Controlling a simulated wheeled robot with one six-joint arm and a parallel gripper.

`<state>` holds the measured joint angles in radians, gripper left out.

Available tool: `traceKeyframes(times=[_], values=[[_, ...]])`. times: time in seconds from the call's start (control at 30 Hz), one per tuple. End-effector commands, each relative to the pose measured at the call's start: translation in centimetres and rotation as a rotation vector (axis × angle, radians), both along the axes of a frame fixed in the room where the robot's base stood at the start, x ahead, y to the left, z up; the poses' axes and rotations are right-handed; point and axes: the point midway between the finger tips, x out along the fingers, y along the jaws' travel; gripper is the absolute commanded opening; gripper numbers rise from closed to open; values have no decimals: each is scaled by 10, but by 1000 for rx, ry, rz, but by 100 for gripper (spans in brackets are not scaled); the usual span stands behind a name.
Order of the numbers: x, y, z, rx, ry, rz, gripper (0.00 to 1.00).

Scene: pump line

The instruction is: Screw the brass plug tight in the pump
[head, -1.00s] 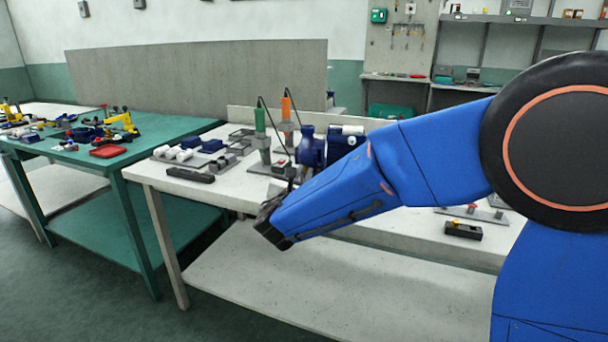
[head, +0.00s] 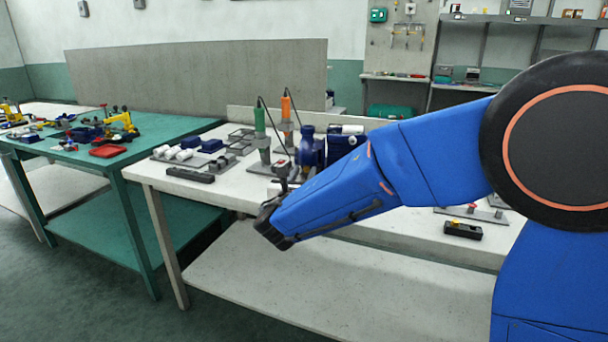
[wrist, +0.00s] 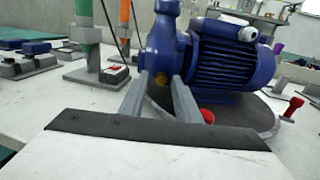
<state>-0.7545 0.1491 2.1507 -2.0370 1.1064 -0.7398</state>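The blue pump (head: 311,150) stands on the white bench, with its ribbed motor body (wrist: 222,62) filling the upper middle of the wrist view. The brass plug (wrist: 160,92) shows as a dim yellow patch low on the front of the pump. My gripper (wrist: 161,76) points at the pump, its two grey fingers apart on either side of the plug. I see no clear contact between the fingers and the plug.
A green-handled tool (head: 260,125) and an orange-handled tool (head: 286,108) stand upright left of the pump. A red-handled part (wrist: 292,107) lies to its right. Blue and white parts (head: 211,145) sit further left.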

Motion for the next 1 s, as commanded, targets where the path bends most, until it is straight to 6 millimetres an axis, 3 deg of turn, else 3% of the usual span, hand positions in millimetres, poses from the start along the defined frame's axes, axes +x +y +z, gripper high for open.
traceKeyframes(times=[0.3,0.67,1.0], values=[[0,0,0,-20,3,0,30],[0,0,0,-285,49,2,30],[0,0,0,-303,52,2,30]])
